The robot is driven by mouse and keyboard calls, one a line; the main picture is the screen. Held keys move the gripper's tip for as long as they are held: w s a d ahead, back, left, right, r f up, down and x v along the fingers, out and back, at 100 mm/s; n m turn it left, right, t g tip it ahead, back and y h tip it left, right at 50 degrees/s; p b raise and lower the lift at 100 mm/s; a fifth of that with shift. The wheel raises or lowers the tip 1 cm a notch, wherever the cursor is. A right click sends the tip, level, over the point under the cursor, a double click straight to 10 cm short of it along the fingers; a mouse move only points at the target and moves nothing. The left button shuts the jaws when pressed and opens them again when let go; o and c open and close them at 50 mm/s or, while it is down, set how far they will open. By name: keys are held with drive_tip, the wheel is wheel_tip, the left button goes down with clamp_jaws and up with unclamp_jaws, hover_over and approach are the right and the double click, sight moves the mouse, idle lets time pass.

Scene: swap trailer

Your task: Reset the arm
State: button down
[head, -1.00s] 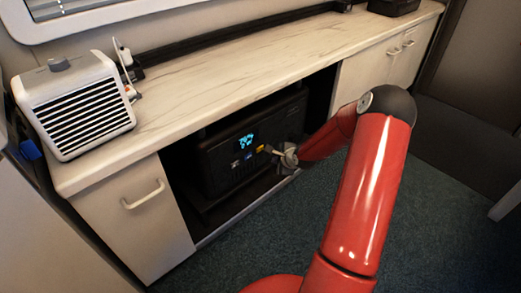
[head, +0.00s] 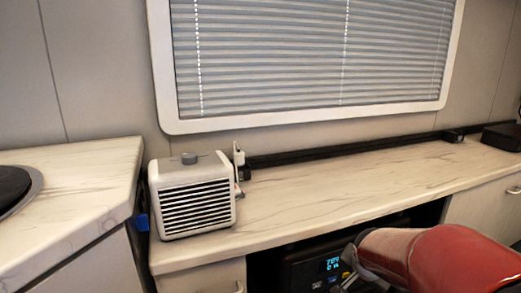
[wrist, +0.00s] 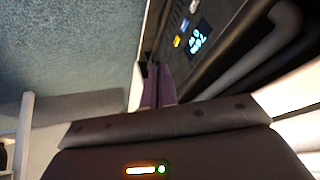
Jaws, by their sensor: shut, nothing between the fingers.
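My red arm (head: 440,258) reaches in from the lower right of the head view, in front of the open bay under the counter. In the wrist view my gripper (wrist: 155,70) is shut and empty, its narrow fingers together. The black power station (wrist: 165,28) is just beyond the fingertips, with its lit blue display and a yellow button. I cannot tell whether the fingertips touch it. It also shows in the head view (head: 299,272), partly hidden by my arm and cut off by the lower edge.
A marbled counter (head: 330,195) runs across the back, with a white slatted unit (head: 196,208) at its left end. A second counter (head: 85,190) is at the left. A window with blinds (head: 300,55) is above. Open carpet (wrist: 70,50) shows in the wrist view.

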drive_tip(key=s+a+r+n+y, duration=0.1)
drive_tip(key=s+a+r+n, duration=0.2)
drive_tip(key=s, duration=0.7)
drive_tip(key=s+a+r+n+y, duration=0.1)
drive_tip(key=s+a+r+n, duration=0.3)
drive_tip(key=s, duration=0.5)
drive_tip(key=shift+s+a+r+n, duration=0.15)
drive_tip(key=shift+s+a+n, duration=0.2)
drive_tip(key=shift+a+n, duration=0.55)
